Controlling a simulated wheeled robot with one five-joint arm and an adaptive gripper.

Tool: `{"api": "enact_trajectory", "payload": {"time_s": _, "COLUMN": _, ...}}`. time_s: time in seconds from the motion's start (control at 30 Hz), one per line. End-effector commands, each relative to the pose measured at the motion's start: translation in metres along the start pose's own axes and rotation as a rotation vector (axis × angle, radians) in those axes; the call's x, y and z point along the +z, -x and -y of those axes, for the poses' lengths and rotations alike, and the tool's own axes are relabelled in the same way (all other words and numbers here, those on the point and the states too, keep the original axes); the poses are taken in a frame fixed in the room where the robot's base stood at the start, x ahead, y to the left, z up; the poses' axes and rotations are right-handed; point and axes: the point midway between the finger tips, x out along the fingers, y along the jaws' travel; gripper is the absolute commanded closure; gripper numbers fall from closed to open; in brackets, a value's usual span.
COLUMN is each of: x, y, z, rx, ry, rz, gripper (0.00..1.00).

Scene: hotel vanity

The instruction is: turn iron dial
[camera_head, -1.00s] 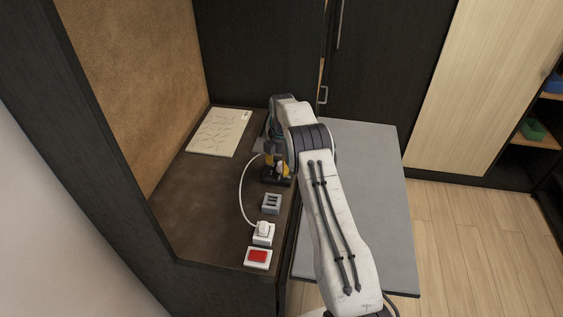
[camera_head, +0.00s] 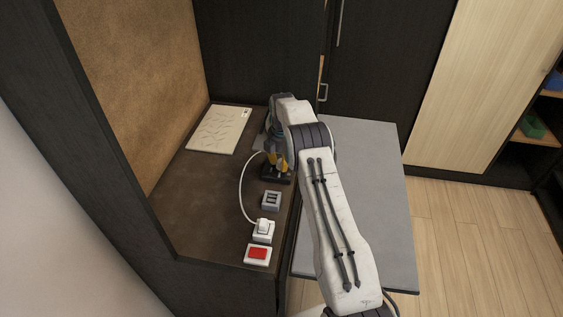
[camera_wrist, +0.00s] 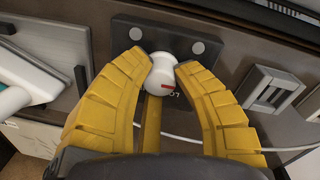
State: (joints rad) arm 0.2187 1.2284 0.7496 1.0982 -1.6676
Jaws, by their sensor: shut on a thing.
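A small white dial (camera_wrist: 163,77) with a red mark shows in the middle of the wrist view, in front of a dark plate (camera_wrist: 140,33) with two grey round studs. The yellow fingers of my gripper (camera_wrist: 162,62) are shut on the dial, one tip on each side. In the head view my gripper (camera_head: 277,161) points down at the dark plate (camera_head: 273,177), and the dial is hidden there. A white thing with teal parts (camera_wrist: 30,80), perhaps the iron, lies at the left of the wrist view.
On the dark counter (camera_head: 200,200) stand a grey slotted block (camera_head: 272,201), a white plug on a socket (camera_head: 263,230) and a red switch (camera_head: 257,253). A white cord (camera_head: 241,190) curves left of my gripper. A patterned board (camera_head: 218,129) lies behind. A grey board (camera_head: 375,200) extends right.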

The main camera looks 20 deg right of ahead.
Motion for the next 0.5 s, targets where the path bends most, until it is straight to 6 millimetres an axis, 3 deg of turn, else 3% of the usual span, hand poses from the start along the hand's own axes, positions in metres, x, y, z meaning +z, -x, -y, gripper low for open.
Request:
{"api": "enact_trajectory", "payload": {"time_s": 0.27, "x": -0.0008, "y": -0.0022, "z": 0.0010, "rx": -0.004, "ry": -0.015, "rz": 0.000, "gripper": 1.00}}
{"api": "enact_trajectory", "payload": {"time_s": 0.5, "x": -0.0011, "y": -0.0063, "z": 0.0009, "rx": -0.003, "ry": -0.191, "rz": 0.000, "gripper": 1.00}}
